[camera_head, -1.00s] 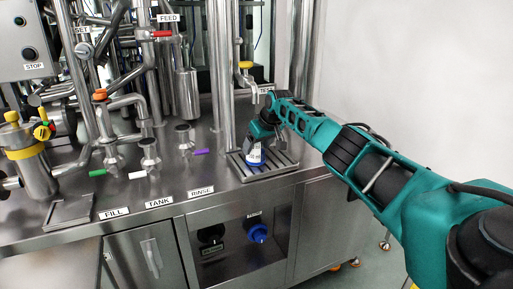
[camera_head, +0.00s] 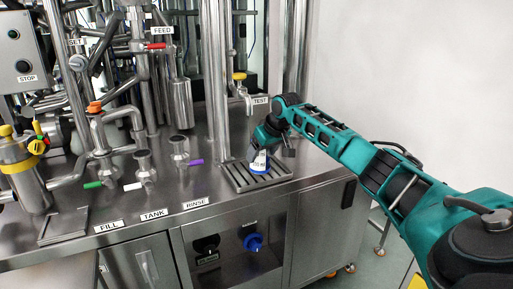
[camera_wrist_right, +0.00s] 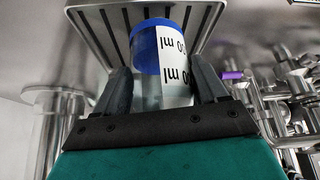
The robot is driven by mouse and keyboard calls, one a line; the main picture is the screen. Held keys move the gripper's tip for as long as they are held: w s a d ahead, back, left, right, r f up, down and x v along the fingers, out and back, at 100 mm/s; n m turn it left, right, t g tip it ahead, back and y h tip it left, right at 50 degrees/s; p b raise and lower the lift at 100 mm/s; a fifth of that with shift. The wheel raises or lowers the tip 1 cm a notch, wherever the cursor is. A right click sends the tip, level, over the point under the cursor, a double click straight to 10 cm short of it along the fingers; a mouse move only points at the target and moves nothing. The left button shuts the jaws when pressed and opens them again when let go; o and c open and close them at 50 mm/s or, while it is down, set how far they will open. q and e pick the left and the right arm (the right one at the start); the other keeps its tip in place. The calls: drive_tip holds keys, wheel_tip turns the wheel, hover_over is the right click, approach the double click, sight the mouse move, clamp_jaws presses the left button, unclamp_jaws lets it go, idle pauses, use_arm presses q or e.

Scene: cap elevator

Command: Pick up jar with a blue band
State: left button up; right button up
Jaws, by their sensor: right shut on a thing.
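The jar with a blue band (camera_head: 259,163) is at the slotted drip tray (camera_head: 243,184) under the TEST tap. In the right wrist view the jar (camera_wrist_right: 172,72) has a blue end, a white label with black "ml" print and a clear body. My right gripper (camera_head: 266,148) reaches it from above and behind. In the right wrist view its dark fingers (camera_wrist_right: 163,88) are on either side of the jar, shut on it. Whether the jar still touches the tray cannot be told. My left gripper is not in view.
The TEST tap with a yellow handle (camera_head: 239,76) and a vertical steel pipe (camera_head: 215,80) stand close behind the tray. Valves with a purple handle (camera_head: 197,162) and a white handle (camera_head: 133,186) are to the left. The steel counter's right end is clear.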

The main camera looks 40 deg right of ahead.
drive_tip(key=s+a, duration=0.1)
drive_tip(key=s, duration=1.1)
drive_tip(key=shift+s+a, duration=0.25)
drive_tip(key=shift+r, duration=0.1)
drive_tip(key=shift+a, duration=0.15)
idle(0.4)
